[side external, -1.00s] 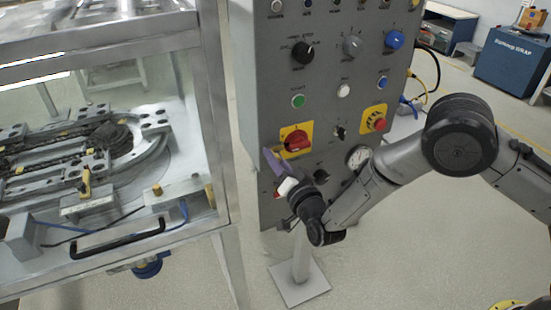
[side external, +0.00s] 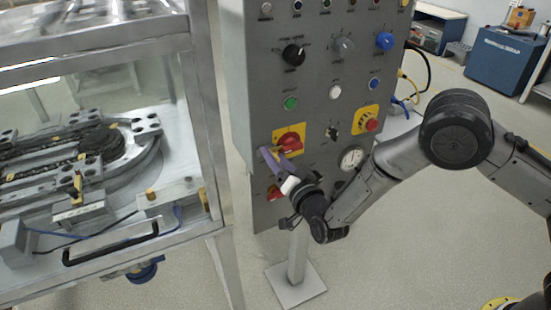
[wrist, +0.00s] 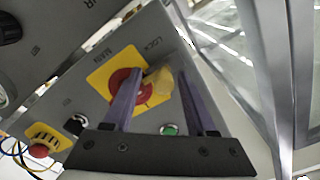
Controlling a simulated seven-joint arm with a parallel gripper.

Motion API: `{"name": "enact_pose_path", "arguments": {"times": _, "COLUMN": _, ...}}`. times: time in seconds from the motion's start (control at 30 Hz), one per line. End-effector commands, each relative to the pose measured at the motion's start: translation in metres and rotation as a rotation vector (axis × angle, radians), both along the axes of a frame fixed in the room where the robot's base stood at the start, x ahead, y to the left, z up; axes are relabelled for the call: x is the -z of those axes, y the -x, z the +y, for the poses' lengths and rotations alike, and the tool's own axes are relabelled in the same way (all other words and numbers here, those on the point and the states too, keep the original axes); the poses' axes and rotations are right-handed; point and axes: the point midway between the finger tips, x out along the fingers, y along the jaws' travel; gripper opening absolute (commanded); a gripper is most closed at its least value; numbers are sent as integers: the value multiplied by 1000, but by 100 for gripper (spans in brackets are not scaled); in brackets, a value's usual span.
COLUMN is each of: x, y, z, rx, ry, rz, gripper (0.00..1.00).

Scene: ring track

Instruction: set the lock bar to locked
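A red rotary switch (side external: 291,143) on a yellow plate is on the grey control panel. It also shows in the wrist view (wrist: 121,86), with the words MAIN and LOCK beside it. A tan-yellow piece (wrist: 159,82) next to the red knob, by the word LOCK, looks like the lock bar; I cannot read its setting. My gripper (wrist: 158,68) is open, its two purple fingers apart, with the tan piece showing between them. In the side view my gripper (side external: 272,160) is at the lower left of the switch plate. Contact cannot be told.
A green button (wrist: 170,130) shows between the fingers. A red emergency button (side external: 371,125) and a gauge (side external: 351,158) are to the right on the panel. A metal-framed machine enclosure (side external: 205,120) stands close on the left.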

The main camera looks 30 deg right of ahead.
Motion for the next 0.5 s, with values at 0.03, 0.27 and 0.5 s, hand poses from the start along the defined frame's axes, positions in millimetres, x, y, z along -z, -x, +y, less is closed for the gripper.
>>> {"name": "enact_pose_path", "arguments": {"times": 0.03, "x": 0, "y": 0, "z": 1, "rx": -1, "ry": 0, "rz": 0, "gripper": 57}}
{"name": "enact_pose_path", "arguments": {"times": 0.27, "x": 0, "y": 5, "z": 2, "rx": -3, "ry": 0, "rz": 0, "gripper": 57}}
{"name": "enact_pose_path", "arguments": {"times": 0.5, "x": 0, "y": 44, "z": 2, "rx": -5, "ry": 1, "rz": 2, "gripper": 57}}
